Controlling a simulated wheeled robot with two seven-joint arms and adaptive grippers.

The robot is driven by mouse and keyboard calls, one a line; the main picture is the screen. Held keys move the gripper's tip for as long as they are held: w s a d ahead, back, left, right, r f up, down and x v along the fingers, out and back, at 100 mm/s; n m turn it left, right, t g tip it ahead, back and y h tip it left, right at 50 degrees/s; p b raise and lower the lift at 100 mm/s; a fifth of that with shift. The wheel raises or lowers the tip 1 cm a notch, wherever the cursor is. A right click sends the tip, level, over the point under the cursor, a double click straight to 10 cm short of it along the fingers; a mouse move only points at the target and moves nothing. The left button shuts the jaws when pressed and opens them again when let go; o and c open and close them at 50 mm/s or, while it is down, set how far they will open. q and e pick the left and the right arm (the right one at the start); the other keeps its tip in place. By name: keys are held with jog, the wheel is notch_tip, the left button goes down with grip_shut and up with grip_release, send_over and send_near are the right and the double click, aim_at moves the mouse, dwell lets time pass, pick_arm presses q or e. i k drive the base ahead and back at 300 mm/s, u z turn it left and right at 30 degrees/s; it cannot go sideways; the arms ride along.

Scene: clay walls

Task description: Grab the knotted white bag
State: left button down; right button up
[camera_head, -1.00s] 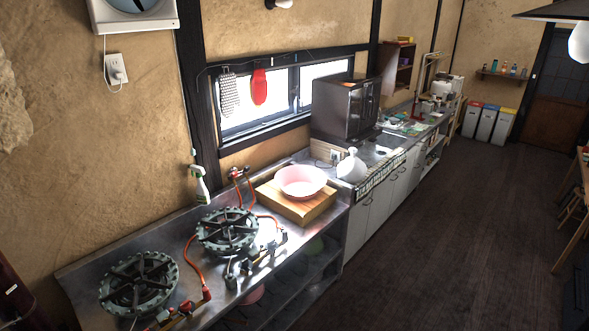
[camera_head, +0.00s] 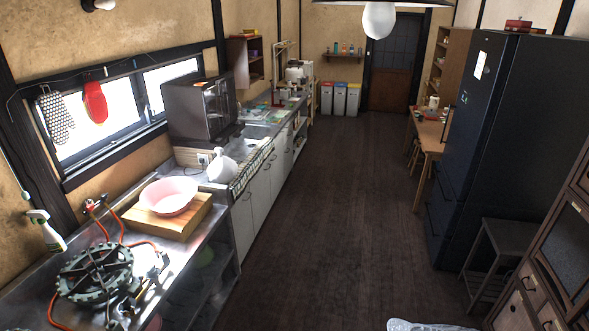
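A knotted white bag (camera_head: 222,168) stands on the counter in the head view, left of centre. It has a rounded body with a narrow knotted top. It sits at the counter's front side, just beyond the pink bowl (camera_head: 169,195) on its wooden board (camera_head: 167,216). Neither of my grippers shows in the view.
The steel counter (camera_head: 190,257) with a gas burner (camera_head: 95,274) runs along the left wall. A dark oven (camera_head: 201,107) stands behind the bag. The dark floor (camera_head: 318,210) is clear down the middle. A dark fridge (camera_head: 500,130) and a small side table (camera_head: 498,262) stand at the right.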

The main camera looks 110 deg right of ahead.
aim_at(223, 171)
jog(key=z, duration=2.15)
